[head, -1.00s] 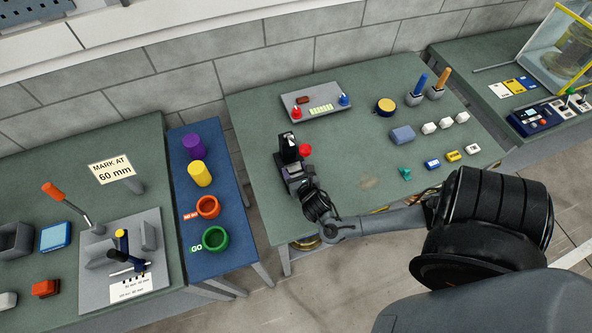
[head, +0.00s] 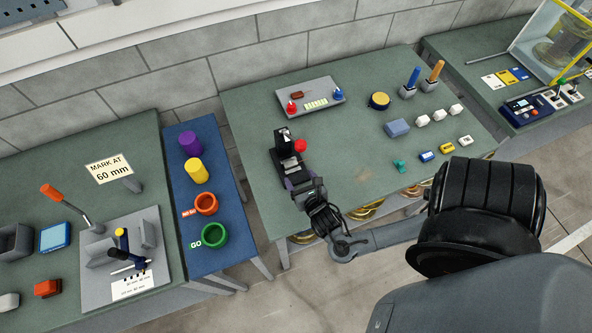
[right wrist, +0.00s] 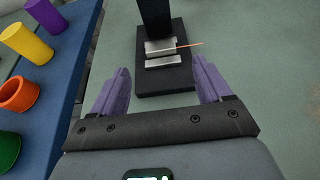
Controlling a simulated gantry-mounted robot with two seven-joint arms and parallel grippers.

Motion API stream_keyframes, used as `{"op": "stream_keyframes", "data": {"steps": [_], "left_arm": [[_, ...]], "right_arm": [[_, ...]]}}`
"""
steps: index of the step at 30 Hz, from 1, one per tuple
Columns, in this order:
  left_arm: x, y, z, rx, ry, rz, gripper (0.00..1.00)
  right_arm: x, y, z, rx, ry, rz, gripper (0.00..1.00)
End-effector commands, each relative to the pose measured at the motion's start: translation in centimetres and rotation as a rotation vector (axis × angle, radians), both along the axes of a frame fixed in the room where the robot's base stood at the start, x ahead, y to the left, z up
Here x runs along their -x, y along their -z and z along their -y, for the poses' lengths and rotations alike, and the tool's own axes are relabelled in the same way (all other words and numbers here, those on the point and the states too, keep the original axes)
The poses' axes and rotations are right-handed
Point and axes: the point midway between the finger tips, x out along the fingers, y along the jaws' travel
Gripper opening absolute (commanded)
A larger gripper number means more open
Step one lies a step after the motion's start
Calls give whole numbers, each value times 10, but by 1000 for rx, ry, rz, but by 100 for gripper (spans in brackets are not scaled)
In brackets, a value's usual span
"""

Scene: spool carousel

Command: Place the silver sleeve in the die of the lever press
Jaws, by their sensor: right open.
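The black lever press (head: 284,142) with a red knob stands near the left side of the middle table. The right wrist view shows its black base (right wrist: 172,83) and upright column. Two small silver pieces, a rear one (right wrist: 158,47) and a front one (right wrist: 163,62), sit on the base. A thin orange strand runs right from the rear piece. I cannot tell which silver piece, if either, is the sleeve. My right gripper (right wrist: 161,80) is open, its purple fingers apart and empty, just in front of the press; it also shows in the head view (head: 293,182). My left gripper is out of view.
A grey tray (head: 322,107) with red and blue knobs lies behind the press. Small blocks (head: 423,120) and a yellow-topped round tin (head: 380,99) lie to the right. A blue bench (head: 220,180) with coloured cylinders and rings stands left. The table's middle is mostly clear.

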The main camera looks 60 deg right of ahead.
Motion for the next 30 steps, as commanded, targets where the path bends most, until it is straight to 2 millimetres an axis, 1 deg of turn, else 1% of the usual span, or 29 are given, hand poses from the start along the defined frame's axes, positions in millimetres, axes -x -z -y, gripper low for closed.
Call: {"op": "stream_keyframes", "data": {"steps": [1, 3, 6, 8, 11, 14, 17, 20, 21, 24, 27, 30], "left_arm": [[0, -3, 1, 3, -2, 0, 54], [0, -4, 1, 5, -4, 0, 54], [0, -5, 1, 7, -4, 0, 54], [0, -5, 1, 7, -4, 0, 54], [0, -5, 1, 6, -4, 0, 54], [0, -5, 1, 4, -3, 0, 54], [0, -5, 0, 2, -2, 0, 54], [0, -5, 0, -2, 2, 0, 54], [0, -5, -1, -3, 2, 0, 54], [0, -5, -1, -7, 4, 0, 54], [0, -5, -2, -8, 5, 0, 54], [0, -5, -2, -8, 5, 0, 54]], "right_arm": [[6, -4, -6, -3, 0, -2, 78], [12, -7, -11, -4, 0, -1, 78], [18, -10, -17, -4, 0, 0, 78], [20, -11, -20, -22, 4, 6, 78], [19, -10, -29, -103, 24, 29, 78], [13, -7, -43, -266, 67, 77, 78], [6, -4, -64, -508, 145, 137, 78], [-1, -4, -91, -790, 264, 190, 78], [-3, -6, -102, -903, 325, 209, 78], [-5, -14, -128, -1162, 493, 244, 78], [-3, -26, -149, -1375, 689, 269, 78], [4, -40, -166, -1536, 905, 290, 78]]}}
